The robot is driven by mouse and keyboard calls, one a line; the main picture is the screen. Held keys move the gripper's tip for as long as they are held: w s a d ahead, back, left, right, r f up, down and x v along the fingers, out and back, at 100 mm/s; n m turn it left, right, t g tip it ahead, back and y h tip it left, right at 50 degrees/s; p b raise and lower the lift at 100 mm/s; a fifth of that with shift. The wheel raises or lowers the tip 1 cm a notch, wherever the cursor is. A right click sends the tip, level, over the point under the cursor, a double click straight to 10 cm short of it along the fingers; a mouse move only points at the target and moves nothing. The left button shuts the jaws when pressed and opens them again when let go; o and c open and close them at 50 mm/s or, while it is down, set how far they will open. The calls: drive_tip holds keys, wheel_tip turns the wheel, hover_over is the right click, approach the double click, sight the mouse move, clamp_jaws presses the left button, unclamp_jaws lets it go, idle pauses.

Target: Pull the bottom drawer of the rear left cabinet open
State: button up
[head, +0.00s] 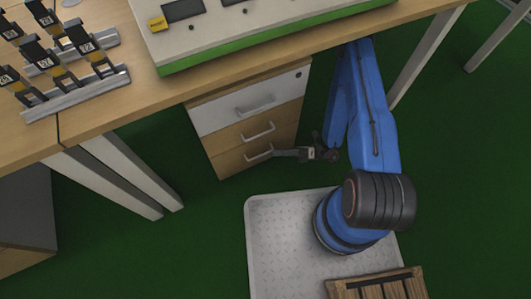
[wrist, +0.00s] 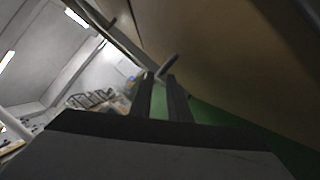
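The cabinet (head: 222,160) stands under the table with a white top drawer and two wooden drawers below. Its bottom drawer (head: 234,163) looks shut, its front in line with the others. The bottom drawer's handle (head: 258,155) is a pale bar. My gripper (head: 274,153) reaches in from the right, its tips at the handle's right end. In the wrist view, the two dark fingers of my gripper (wrist: 161,76) stand apart with a gap between them. The handle (wrist: 169,64) shows just at and beyond the tips; whether they touch it is unclear.
The wooden table (head: 330,38) spans above, carrying a white and green panel (head: 245,30) and metal rails with black parts (head: 75,92). White table legs (head: 115,180) stand left of the cabinet.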

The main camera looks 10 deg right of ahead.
sight(266, 153)
drive_tip(key=shift+x, duration=2.85)
drive_tip(key=shift+c, duration=0.2)
clamp_jaws()
